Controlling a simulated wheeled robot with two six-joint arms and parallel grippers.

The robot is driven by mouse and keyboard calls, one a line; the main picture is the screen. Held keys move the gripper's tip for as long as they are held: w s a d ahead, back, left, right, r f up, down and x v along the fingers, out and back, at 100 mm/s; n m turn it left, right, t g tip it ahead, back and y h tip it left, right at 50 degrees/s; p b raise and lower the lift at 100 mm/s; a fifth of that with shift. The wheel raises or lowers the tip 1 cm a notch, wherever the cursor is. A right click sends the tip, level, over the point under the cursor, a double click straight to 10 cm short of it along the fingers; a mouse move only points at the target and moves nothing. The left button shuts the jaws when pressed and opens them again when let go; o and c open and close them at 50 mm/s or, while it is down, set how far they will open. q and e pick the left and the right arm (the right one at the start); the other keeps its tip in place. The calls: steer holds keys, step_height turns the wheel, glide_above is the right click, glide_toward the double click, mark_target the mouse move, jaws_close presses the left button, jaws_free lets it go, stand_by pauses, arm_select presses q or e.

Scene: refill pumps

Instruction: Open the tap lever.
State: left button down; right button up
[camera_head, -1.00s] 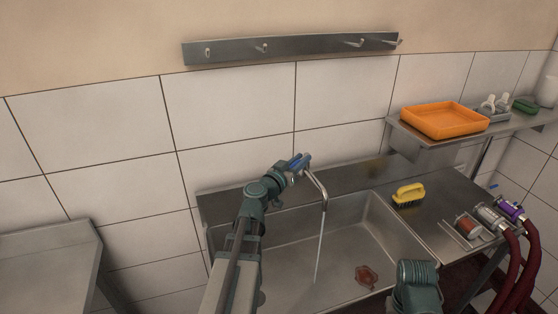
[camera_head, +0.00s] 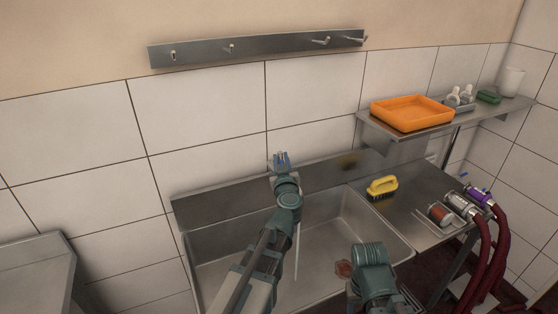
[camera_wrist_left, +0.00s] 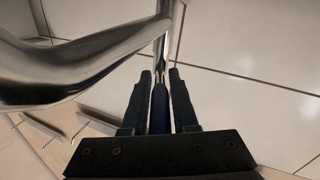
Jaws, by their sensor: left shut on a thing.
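The tap over the sink is mostly hidden behind my left arm in the head view. My left gripper (camera_head: 281,161) is at the tap by the back rim of the sink (camera_head: 225,231). In the left wrist view my left gripper (camera_wrist_left: 160,78) is shut on the dark blue tap lever (camera_wrist_left: 158,108), which lies between its two fingers. The shiny tap pipe (camera_wrist_left: 75,70) curves close by on the left. A thin pale line like running water (camera_head: 297,250) drops into the sink beside my arm. My right arm shows at the lower right, but its gripper is out of view.
A yellow brush (camera_head: 382,187) lies on the drainboard right of the sink. An orange tray (camera_head: 412,113) sits on the wall shelf. A reddish thing (camera_head: 343,268) lies in the sink, partly hidden.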

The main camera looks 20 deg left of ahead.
stand_by(0.5)
arm_select(q)
steer(key=c, duration=0.7)
jaws_free()
steer(key=shift+s, duration=0.1)
